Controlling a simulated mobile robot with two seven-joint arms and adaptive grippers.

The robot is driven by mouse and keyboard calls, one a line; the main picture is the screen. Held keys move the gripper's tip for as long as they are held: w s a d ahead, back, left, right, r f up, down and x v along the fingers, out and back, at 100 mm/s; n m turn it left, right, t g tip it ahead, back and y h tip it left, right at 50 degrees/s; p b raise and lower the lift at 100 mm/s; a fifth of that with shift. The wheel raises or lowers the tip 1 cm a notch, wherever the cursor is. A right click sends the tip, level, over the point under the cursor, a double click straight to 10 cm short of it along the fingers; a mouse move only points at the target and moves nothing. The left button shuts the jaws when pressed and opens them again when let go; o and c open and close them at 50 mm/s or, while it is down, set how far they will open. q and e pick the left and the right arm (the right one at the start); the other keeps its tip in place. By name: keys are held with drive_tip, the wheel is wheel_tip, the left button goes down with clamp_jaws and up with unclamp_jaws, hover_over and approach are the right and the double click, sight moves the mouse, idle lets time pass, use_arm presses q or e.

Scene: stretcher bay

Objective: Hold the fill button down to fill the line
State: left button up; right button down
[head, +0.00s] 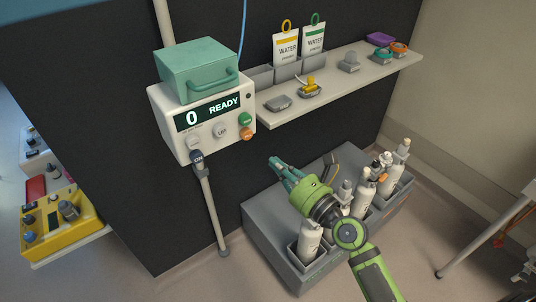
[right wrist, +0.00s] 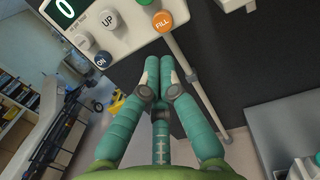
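The orange FILL button (head: 246,133) sits at the lower right of the white pump panel (head: 165,125), under a green button (head: 245,119). The display (head: 207,110) reads "0 READY". In the right wrist view the FILL button (right wrist: 162,21) is just beyond my fingertips, with a visible gap. My right gripper (head: 275,167) is below and right of the button in the head view, apart from it. In the right wrist view its teal fingers (right wrist: 160,66) are together, with nothing between them. My left gripper is in neither view.
A shelf (head: 350,85) with water bags and fittings juts out right of the panel. A grey rack (head: 262,225) of white bottles stands below my right arm. A pole (head: 212,210) runs down under the panel. A yellow device (head: 60,240) sits at the far left.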

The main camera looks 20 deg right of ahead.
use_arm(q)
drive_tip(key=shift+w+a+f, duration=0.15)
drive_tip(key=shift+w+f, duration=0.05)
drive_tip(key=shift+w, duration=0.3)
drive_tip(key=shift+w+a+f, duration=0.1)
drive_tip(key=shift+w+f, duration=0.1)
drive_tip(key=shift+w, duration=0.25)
use_arm(e)
drive_tip(key=shift+v, duration=1.45)
